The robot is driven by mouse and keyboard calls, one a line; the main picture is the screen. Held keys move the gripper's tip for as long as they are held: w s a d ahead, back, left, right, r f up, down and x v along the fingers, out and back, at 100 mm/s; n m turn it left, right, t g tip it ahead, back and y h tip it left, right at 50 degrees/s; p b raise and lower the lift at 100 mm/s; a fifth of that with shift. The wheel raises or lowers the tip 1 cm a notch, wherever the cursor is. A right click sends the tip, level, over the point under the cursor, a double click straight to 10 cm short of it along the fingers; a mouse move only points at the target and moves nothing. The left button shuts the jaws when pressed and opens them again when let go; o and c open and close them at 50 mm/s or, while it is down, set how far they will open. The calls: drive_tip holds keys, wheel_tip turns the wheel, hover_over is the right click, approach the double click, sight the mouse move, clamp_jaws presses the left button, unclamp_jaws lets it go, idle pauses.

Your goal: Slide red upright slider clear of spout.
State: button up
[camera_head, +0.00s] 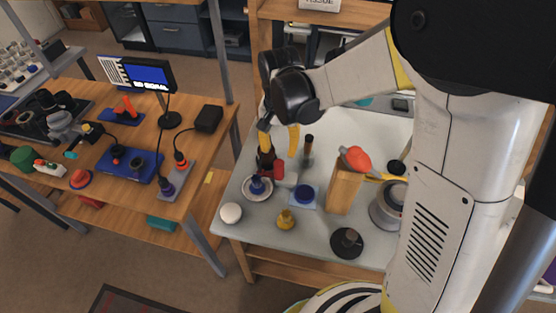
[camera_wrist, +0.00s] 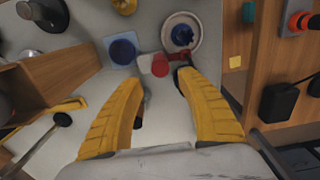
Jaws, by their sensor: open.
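A small red upright piece (camera_head: 278,171), which looks like the red slider, stands on the grey table just below my gripper. In the wrist view it shows as a red part (camera_wrist: 160,66) beside a pale block (camera_wrist: 145,64), with a darker red bar (camera_wrist: 177,57) running to the right. My gripper (camera_head: 279,153) is open, its two yellow fingers apart above and around the near side of the red piece. In the wrist view the gripper (camera_wrist: 158,78) has nothing between its fingers. Contact cannot be told. I cannot make out the spout clearly.
A white saucer (camera_head: 250,195) with a blue part and a blue round piece (camera_head: 304,195) on a pale mat lie close by. A white ball (camera_head: 231,213) and a yellow piece (camera_head: 286,219) are near the front edge.

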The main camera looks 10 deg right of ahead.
sight(279, 163)
wheel_tip(279, 163, down, 8)
drive_tip(key=b, duration=0.2)
drive_tip(key=shift+b, duration=0.3)
drive_tip(key=shift+r, duration=0.1)
clamp_jaws()
